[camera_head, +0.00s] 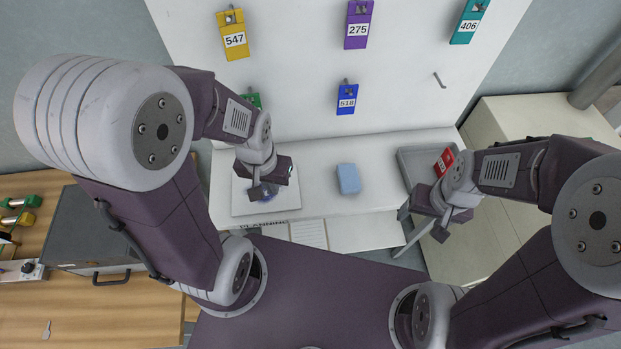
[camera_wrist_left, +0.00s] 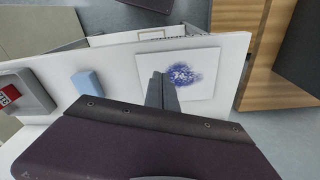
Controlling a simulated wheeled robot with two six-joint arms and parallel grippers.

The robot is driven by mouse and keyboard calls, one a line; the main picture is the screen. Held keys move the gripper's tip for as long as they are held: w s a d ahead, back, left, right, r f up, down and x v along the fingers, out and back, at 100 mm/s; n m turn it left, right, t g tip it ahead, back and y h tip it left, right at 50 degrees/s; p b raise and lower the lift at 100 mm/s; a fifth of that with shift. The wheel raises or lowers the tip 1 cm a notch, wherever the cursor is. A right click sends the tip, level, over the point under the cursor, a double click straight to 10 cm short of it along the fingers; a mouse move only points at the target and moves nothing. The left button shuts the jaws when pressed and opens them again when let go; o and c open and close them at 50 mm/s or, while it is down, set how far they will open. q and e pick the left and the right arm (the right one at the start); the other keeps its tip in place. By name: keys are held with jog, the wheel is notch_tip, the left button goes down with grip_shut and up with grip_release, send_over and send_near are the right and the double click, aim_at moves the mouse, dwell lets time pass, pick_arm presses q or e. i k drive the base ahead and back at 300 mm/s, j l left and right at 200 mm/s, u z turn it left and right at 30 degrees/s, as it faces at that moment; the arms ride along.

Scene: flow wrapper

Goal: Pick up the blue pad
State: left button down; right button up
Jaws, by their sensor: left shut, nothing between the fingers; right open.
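The light blue pad (camera_head: 348,179) lies on the white ledge near the middle of the head view. It also shows in the left wrist view (camera_wrist_left: 87,83), left of the fingers. My left gripper (camera_head: 262,193) is over a white square board (camera_head: 287,203) to the left of the pad. Its fingers (camera_wrist_left: 162,92) are together with nothing between them. A blue scribbled mark (camera_wrist_left: 182,75) shows on the board. My right gripper (camera_head: 419,224) is open and empty, right of the pad near the ledge's front edge. Both grippers are apart from the pad.
A grey tray (camera_head: 407,159) with a red tag (camera_head: 444,162) stands right of the pad. Numbered tags, including a blue one (camera_head: 347,99) and a yellow one (camera_head: 233,36), hang on the white back panel. The ledge around the pad is clear.

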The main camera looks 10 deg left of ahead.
aim_at(349, 181)
jog(key=i+l+u, duration=0.15)
jog(key=l+u, duration=0.25)
jog(key=l, duration=0.25)
jog(key=i+l+u, duration=0.1)
jog(key=l+u, duration=0.25)
jog(key=l, duration=0.3)
